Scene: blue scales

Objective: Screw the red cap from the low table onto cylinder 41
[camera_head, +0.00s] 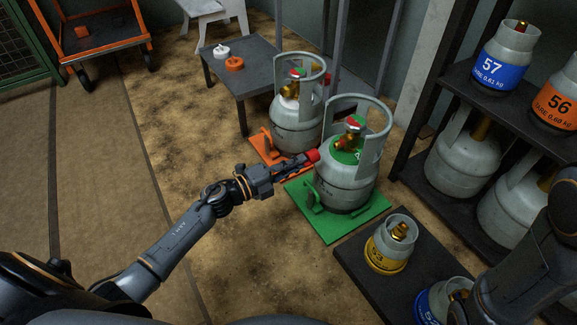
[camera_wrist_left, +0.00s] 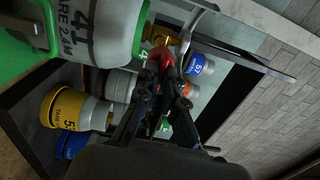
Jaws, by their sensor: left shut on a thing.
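My left gripper (camera_head: 300,161) is shut on the red cap (camera_head: 312,155), which sticks out past its fingertips. In the left wrist view the red cap (camera_wrist_left: 160,59) sits at the tips of the dark fingers. A grey cylinder with a green collar (camera_head: 345,180) stands upright on a green platform, just right of the cap. In the left wrist view the number 41 shows on cylinder 41 (camera_wrist_left: 95,28), with a brass valve outlet (camera_wrist_left: 165,32) close to the cap. The cap looks apart from the outlet. The low table (camera_head: 247,82) stands behind. My right gripper is out of view.
A white cap (camera_head: 221,51) and an orange cap (camera_head: 234,64) lie on the low table. Another cylinder (camera_head: 296,125) stands on an orange platform behind. Small cylinder 53 (camera_head: 388,252) stands front right. A shelf (camera_head: 470,80) with cylinders 57 and 56 is at right. Floor left is clear.

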